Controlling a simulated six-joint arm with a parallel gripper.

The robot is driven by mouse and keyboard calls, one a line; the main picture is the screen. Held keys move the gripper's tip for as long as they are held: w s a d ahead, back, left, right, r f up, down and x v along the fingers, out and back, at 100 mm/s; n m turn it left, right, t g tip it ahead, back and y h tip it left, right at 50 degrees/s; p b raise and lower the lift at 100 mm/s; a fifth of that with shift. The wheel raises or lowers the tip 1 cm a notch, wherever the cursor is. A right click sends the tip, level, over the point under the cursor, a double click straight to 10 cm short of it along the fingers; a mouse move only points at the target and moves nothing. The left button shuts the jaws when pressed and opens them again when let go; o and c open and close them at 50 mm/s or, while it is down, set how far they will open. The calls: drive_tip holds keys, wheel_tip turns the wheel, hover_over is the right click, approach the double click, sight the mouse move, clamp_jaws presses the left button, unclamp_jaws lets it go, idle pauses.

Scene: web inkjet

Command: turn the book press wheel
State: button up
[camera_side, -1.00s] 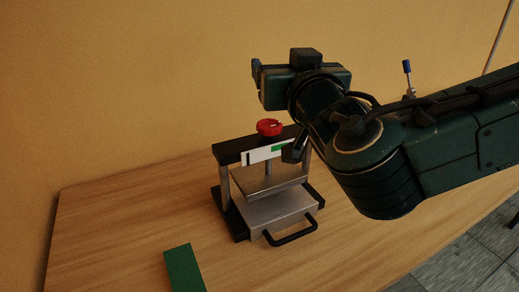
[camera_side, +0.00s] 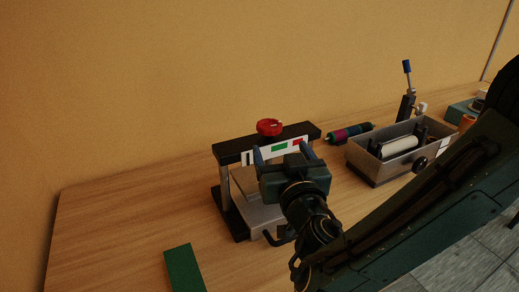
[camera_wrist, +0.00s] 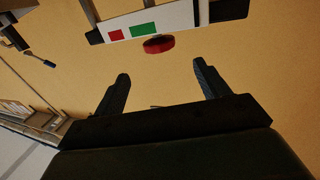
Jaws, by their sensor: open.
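The book press (camera_side: 228,151) stands on the wooden table, with a black top beam and a metal plate below it. Its red wheel (camera_side: 269,127) sits on top of the beam. A white strip (camera_side: 264,153) with green and red patches runs along the beam's front. My gripper (camera_side: 284,151) is open and empty in front of the beam, lower than the wheel and to its right. In the wrist view, the red wheel (camera_wrist: 159,44) shows beyond the fingertips of my gripper (camera_wrist: 162,78), roughly between them and apart from them. My gripper hides part of the press plates.
A metal tray with a white roller (camera_side: 399,146) stands right of the press. A blue-tipped lever (camera_side: 407,68) stands at the back. A green block (camera_side: 184,268) is at the front. The table's left side is clear.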

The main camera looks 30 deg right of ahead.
sight(261, 120)
drive_tip(key=x, duration=1.3)
drive_tip(key=shift+w+d, duration=0.1)
drive_tip(key=shift+w, duration=0.25)
drive_tip(key=shift+c, duration=0.4)
drive_tip(key=c, duration=0.9)
drive_tip(key=shift+n+y, duration=0.6)
drive_tip(key=shift+y, duration=0.3)
drive_tip(key=shift+a+n+t+y, duration=0.15)
drive_tip(key=shift+n+y, duration=0.45)
drive_tip(key=shift+y, duration=0.35)
drive_tip(key=shift+a+n+t+y, duration=0.15)
drive_tip(key=shift+n+y, duration=0.45)
drive_tip(key=shift+y, duration=0.35)
drive_tip(key=shift+n+y, duration=0.4)
drive_tip(key=shift+y, duration=0.2)
drive_tip(key=shift+a+f+n+y, duration=0.1)
drive_tip(key=shift+a+n+y, duration=0.1)
drive_tip(key=shift+n+y, duration=0.95)
drive_tip(key=o, duration=1)
drive_tip(key=shift+y, duration=0.25)
